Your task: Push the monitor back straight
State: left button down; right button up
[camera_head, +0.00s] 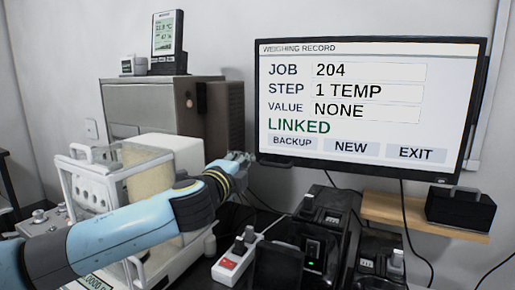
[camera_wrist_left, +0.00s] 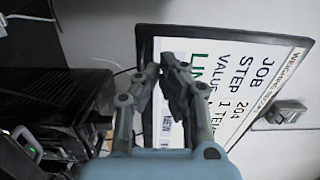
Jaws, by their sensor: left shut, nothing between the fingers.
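The monitor (camera_head: 365,105) is on the wall at the right in the head view. Its screen reads WEIGHING RECORD, JOB 204, STEP 1 TEMP, VALUE NONE, LINKED, with BACKUP, NEW and EXIT buttons. Its lower edge looks slightly tilted, lower on the right. My left gripper (camera_head: 240,158) is just left of the monitor's lower left corner. In the left wrist view the shut, empty fingers (camera_wrist_left: 168,72) overlap the monitor's edge, and the monitor (camera_wrist_left: 245,85) appears sideways behind them. I cannot tell whether they touch it. My right gripper is out of view.
A wooden shelf (camera_head: 415,215) with a black box (camera_head: 461,209) sits below the monitor. A glass-sided balance (camera_head: 85,185) stands behind my left arm. A grey cabinet (camera_head: 150,110) carries a small display (camera_head: 167,35). A power strip (camera_head: 236,258) and black devices (camera_head: 318,235) fill the front.

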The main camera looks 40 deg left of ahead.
aim_at(260, 148)
pick_arm(q)
jog(key=p+x, duration=0.1)
jog(key=x, duration=0.7)
jog(key=shift+r, duration=0.15)
jog(key=shift+w+a, duration=0.1)
jog(key=shift+w, duration=0.25)
jog(key=shift+w+a+p, duration=0.1)
jog(key=shift+w+p, duration=0.1)
jog(key=shift+p, duration=0.1)
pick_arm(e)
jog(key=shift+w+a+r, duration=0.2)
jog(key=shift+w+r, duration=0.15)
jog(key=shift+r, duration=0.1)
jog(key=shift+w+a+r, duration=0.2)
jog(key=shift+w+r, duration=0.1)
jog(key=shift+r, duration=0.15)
